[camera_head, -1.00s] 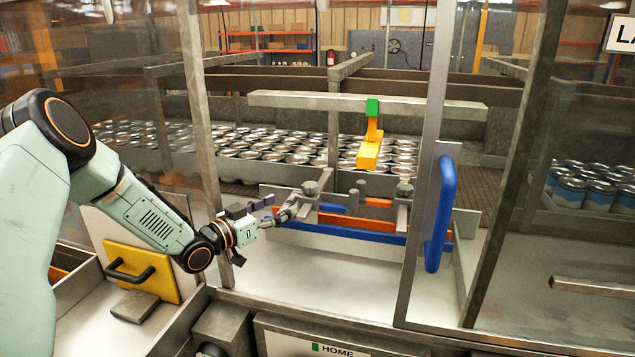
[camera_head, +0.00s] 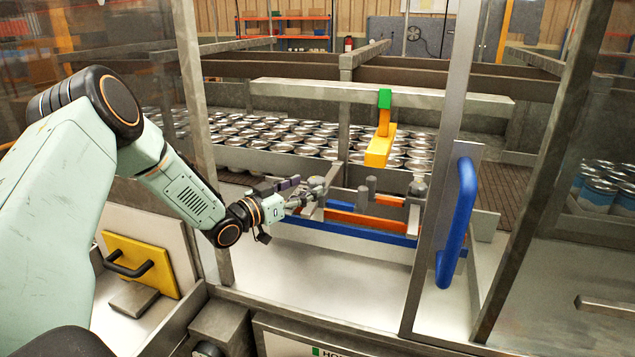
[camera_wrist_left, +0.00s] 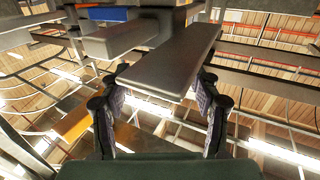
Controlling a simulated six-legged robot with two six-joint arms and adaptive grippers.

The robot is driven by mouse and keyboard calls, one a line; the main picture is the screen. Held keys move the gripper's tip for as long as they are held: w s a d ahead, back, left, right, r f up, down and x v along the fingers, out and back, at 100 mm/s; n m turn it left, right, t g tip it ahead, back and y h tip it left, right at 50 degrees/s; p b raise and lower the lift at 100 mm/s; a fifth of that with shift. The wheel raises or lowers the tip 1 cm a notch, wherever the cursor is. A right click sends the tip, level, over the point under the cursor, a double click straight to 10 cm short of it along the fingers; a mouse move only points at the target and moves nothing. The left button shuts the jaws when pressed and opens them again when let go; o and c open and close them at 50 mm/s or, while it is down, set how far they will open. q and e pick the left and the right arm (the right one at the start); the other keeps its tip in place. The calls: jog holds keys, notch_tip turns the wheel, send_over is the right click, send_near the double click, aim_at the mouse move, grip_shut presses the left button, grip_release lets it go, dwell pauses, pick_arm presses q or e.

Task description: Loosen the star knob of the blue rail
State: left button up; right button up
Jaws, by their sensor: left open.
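The blue rail (camera_head: 345,235) runs low across the fixture behind the frame opening, below an orange rail (camera_head: 352,219). My left gripper (camera_head: 314,190) is at the left end of the rails, where it covers the left grey knob. A second grey knob (camera_head: 418,187) stands at the right end. In the left wrist view my gripper (camera_wrist_left: 160,92) is open, with one finger on each side of a flat grey bar (camera_wrist_left: 172,66). My right gripper is not in view.
A blue door handle (camera_head: 457,222) on a metal frame stands to the right. A yellow block (camera_head: 380,148) hangs from the overhead grey beam (camera_head: 310,90). Many cans (camera_head: 275,140) stand behind. A yellow panel with a black handle (camera_head: 142,262) is at lower left.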

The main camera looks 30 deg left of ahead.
aim_at(310, 186)
pick_arm(q)
jog(key=x, duration=0.4)
jog(key=shift+w+d+f, duration=0.1)
jog(key=shift+w+d, duration=0.1)
jog(key=shift+w+a, duration=0.1)
jog(key=shift+w, duration=0.15)
jog(key=shift+s, duration=0.25)
jog(key=shift+c, duration=0.4)
jog(key=shift+w+d, duration=0.1)
jog(key=shift+d, duration=0.1)
jog(key=shift+c, duration=1.4)
jog(key=shift+w+a, duration=0.1)
jog(key=shift+w, duration=0.1)
jog(key=c, duration=0.8)
jog(key=shift+c, duration=0.2)
